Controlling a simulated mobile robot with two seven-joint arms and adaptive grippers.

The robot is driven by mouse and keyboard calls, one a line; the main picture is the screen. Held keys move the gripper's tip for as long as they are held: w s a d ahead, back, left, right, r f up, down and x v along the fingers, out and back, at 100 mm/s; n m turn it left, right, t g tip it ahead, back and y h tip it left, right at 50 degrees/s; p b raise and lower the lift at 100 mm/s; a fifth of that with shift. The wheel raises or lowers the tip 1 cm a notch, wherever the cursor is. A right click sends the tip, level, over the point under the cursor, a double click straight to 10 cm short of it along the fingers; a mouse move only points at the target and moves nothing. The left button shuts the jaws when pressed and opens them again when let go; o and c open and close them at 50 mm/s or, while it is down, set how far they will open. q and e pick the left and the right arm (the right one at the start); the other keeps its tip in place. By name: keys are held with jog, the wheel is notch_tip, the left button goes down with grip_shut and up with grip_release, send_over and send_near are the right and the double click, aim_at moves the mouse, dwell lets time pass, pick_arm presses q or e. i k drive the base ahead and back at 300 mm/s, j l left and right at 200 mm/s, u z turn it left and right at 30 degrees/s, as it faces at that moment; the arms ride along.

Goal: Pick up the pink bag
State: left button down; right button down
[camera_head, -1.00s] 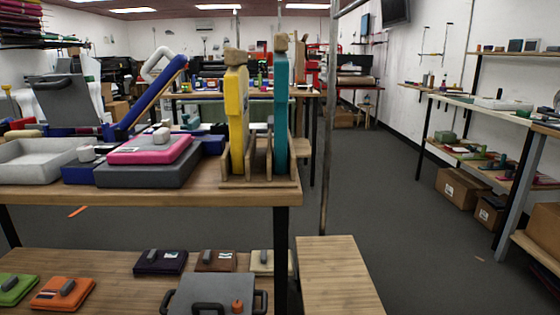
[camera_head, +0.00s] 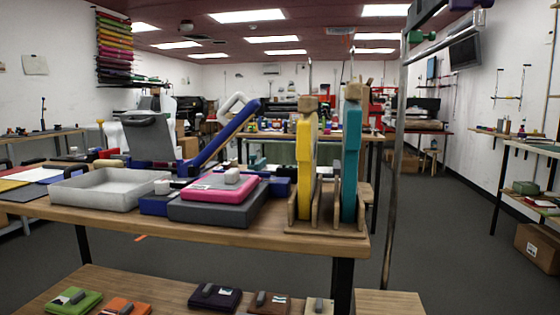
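A flat pink item with a light grey handle-like piece on top (camera_head: 222,189), which may be the pink bag, lies on a dark grey slab (camera_head: 215,211). The slab rests on the wooden table (camera_head: 180,226) in the middle left of the head view. No other pink bag stands out clearly. Neither of my grippers is in view.
A grey tray (camera_head: 108,187) is left of the pink item. Yellow (camera_head: 305,165) and teal (camera_head: 350,165) upright pieces stand in a wooden holder at the right. A metal pole (camera_head: 394,180) rises beside the table. The lower shelf holds green (camera_head: 72,299) and dark purple (camera_head: 215,297) pouches.

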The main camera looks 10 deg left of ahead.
aim_at(231, 187)
jog(key=i+j, duration=0.3)
jog(key=j, duration=0.2)
jog(key=i+j, duration=0.65)
jog(key=j, duration=0.3)
jog(key=i+j+u, duration=0.1)
jog(key=i+j, duration=0.2)
jog(key=j, duration=0.2)
jog(key=k+l+z, duration=0.15)
jog(key=l, duration=0.2)
jog(key=k+l+z, duration=0.15)
jog(key=l, duration=0.25)
jog(key=k+l+z, duration=0.15)
jog(key=l, duration=0.25)
jog(key=k+l+z, duration=0.15)
jog(key=l, duration=0.25)
